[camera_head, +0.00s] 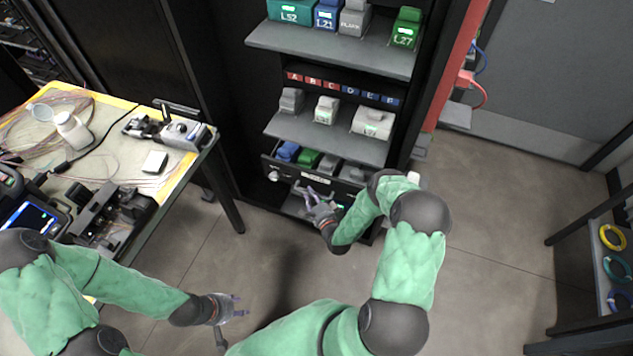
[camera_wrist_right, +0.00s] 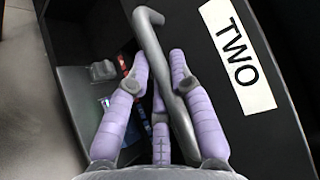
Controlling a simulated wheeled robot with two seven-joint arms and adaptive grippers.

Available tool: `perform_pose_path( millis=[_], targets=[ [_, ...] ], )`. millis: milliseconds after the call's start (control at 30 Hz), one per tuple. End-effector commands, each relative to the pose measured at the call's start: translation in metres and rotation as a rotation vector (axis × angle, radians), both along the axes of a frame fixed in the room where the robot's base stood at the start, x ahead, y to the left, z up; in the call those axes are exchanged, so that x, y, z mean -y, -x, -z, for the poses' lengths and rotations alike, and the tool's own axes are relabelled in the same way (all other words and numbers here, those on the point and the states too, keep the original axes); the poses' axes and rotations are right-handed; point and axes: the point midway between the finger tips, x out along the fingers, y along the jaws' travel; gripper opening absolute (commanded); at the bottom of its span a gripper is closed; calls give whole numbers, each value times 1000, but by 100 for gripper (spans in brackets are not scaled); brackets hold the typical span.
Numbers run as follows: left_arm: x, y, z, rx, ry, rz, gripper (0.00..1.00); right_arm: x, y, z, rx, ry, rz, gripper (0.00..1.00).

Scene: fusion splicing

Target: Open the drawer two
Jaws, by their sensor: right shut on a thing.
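The drawer front (camera_wrist_right: 275,110) bears a white label reading TWO (camera_wrist_right: 238,58) and a grey bar handle (camera_wrist_right: 165,75). In the right wrist view, my right gripper (camera_wrist_right: 163,68) has its purple fingers on both sides of the handle and is shut on it. In the head view, this gripper (camera_head: 314,195) is at the cabinet's lower drawers, just below a white label (camera_head: 315,178) too small to read. Blue, green and grey boxes show behind that drawer front, which stands out from the cabinet. My left gripper (camera_head: 238,307) is open and empty over the floor.
Cabinet shelves (camera_head: 330,135) with several boxes are above the drawer. A table (camera_head: 190,165) with splicing devices and cables stands at left. A rack with coloured coils (camera_head: 612,238) is at far right. The floor before the cabinet is clear.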

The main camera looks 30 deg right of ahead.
Motion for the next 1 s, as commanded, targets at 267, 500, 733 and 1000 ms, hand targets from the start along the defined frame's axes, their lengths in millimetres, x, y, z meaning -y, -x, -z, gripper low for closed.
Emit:
perform_pose_path(
  millis=[267,500,733,1000],
  targets=[
    [0,0,-6,1,0,0,40,-35,30,0,-3,-4,-1,0],
    [0,0,-7,1,0,0,40,-46,39,1,-2,-3,0,0],
    [0,0,-7,1,0,0,40,-47,40,1,-1,-3,1,0],
    [0,0,-7,1,0,0,40,-46,40,1,-1,-2,1,34]
  ],
)
